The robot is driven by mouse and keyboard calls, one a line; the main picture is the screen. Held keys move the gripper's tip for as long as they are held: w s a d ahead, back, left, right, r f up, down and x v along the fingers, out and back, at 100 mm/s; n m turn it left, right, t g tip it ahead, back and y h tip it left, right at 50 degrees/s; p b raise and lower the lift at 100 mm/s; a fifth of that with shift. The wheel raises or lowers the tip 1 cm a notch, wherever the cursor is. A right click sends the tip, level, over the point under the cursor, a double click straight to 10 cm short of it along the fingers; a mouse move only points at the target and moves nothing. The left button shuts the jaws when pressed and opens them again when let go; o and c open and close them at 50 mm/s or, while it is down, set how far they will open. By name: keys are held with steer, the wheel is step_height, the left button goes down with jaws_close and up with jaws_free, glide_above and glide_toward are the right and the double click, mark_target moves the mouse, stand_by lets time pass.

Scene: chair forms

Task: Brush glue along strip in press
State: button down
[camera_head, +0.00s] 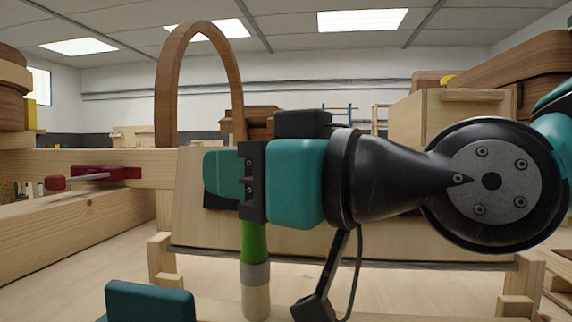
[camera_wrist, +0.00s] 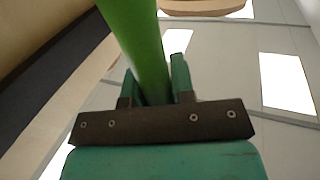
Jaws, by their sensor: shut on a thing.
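My gripper (camera_head: 222,175) points left in the head view, shut on a brush with a green handle (camera_head: 254,242). The brush hangs upright, with a grey ferrule and pale bristles pointing down to the bottom of the picture. Whether the bristles touch anything cannot be told. In the wrist view the green handle (camera_wrist: 140,35) passes between the two teal fingers. A bent wooden strip (camera_head: 190,45) arches up behind my gripper, and its lower right end is hidden. A dark line (camera_head: 400,262) runs along the lower edge of a pale wooden panel (camera_head: 190,225); I cannot tell which part is the press.
A red clamp (camera_head: 118,173) sits on a wooden beam (camera_head: 60,165) at the left. A teal block (camera_head: 150,303) stands at the bottom left. A wooden box (camera_head: 465,112) and curved brown wood (camera_head: 520,62) are at the upper right. Pale surface shows at lower left.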

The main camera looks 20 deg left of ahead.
steer(key=shift+s+a+p, duration=1.15)
steer(key=shift+a+p, duration=0.15)
steer(key=shift+a, duration=3.4)
steer(key=w+d+b, duration=0.2)
steer(key=d+b, duration=0.2)
steer(key=d, duration=0.4)
steer(key=shift+b, duration=0.35)
steer(key=shift+d+r, duration=0.1)
step_height(320, 180, up, 9)
steer(key=p, duration=0.6)
